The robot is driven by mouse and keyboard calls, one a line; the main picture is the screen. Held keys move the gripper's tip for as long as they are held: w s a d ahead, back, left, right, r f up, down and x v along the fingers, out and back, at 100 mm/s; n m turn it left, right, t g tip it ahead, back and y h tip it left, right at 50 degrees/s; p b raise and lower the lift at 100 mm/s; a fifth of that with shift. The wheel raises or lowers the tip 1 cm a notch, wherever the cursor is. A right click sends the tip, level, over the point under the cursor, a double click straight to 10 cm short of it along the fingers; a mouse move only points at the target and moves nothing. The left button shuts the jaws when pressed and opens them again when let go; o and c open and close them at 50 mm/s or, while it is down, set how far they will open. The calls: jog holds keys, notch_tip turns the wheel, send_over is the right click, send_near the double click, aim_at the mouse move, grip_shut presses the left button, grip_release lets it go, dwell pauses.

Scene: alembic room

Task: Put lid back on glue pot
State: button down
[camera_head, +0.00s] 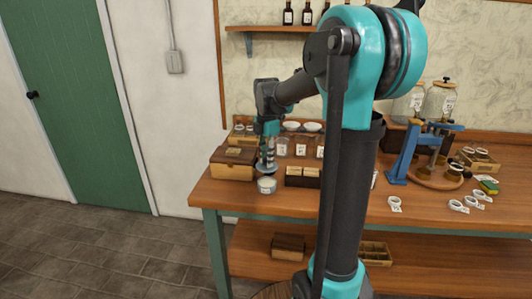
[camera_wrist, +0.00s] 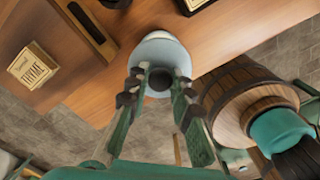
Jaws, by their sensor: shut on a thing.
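The glue pot (camera_head: 267,186) is a small pale round jar with a label, standing near the front edge of the wooden bench, left of my arm in the head view. My gripper (camera_head: 266,160) points down just above it. The gripper (camera_wrist: 160,84) is shut on the dark knob of the lid, a pale blue-grey disc (camera_wrist: 158,50) in the wrist view. The lid (camera_head: 266,170) appears level, directly over the pot. I cannot tell whether the lid touches the rim. In the wrist view the lid hides most or all of the pot.
A wooden box (camera_head: 232,165) stands close left of the pot and a labelled dark box (camera_head: 302,178) close right. White bowls (camera_head: 312,127) and labelled jars stand behind. A blue press (camera_head: 404,157) and several white rings (camera_head: 458,206) are farther right. The bench front edge is near.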

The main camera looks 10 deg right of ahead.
jog(key=shift+f, duration=2.9)
jog(key=shift+f, duration=0.2)
jog(key=c, duration=1.3)
grip_release()
jog(key=shift+o, duration=0.4)
jog(key=o, duration=0.5)
jog(key=shift+c, duration=0.2)
jog(key=shift+r, duration=0.1)
jog(key=shift+r, duration=3.45)
